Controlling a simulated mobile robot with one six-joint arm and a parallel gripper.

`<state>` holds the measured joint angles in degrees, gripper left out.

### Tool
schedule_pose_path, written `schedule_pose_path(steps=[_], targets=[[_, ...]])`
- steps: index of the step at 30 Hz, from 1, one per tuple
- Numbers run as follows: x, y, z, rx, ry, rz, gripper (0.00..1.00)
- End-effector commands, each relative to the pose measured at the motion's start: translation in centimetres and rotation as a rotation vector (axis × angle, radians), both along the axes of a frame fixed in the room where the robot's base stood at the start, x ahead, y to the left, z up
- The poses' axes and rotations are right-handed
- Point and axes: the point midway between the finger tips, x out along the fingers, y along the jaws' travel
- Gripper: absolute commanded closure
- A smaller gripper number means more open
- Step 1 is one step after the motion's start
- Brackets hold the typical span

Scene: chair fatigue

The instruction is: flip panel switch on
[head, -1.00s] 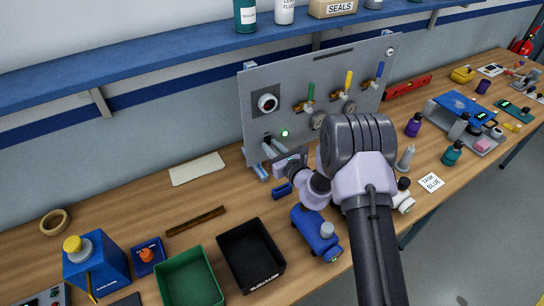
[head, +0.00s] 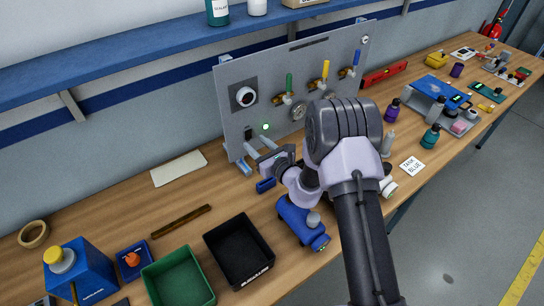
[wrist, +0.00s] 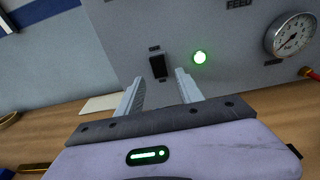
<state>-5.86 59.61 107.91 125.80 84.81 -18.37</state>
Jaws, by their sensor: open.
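The grey panel (head: 290,85) stands upright at the back of the bench. Its small black switch (head: 248,133) is at the lower left, and it also shows in the wrist view (wrist: 158,66). A green lamp (wrist: 200,57) glows just right of the switch; it is lit in the head view (head: 265,126) too. My gripper (head: 259,147) is open and empty in front of the panel. In the wrist view its fingers (wrist: 160,78) flank the switch from below, with a gap between them. I see no contact with the switch. Which way the rocker is tipped is too small to tell.
A dial (head: 246,96) and coloured valve handles (head: 289,82) sit above on the panel. The shelf (head: 140,68) runs above.

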Motion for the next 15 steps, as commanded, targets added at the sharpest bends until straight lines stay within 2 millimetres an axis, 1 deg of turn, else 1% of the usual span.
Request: schedule_pose_path(steps=[1, 9, 12, 15], targets=[[-1.1, -0.9, 0.2, 0.000, 0.005, -0.004, 0.56], [-7.8, -5.4, 1.3, 0.001, 0.003, -0.005, 0.56], [-9.8, -6.8, 1.6, 0.001, 0.003, -0.005, 0.56], [-11.2, -7.7, 1.8, 0.000, 0.003, -0.003, 0.56]])
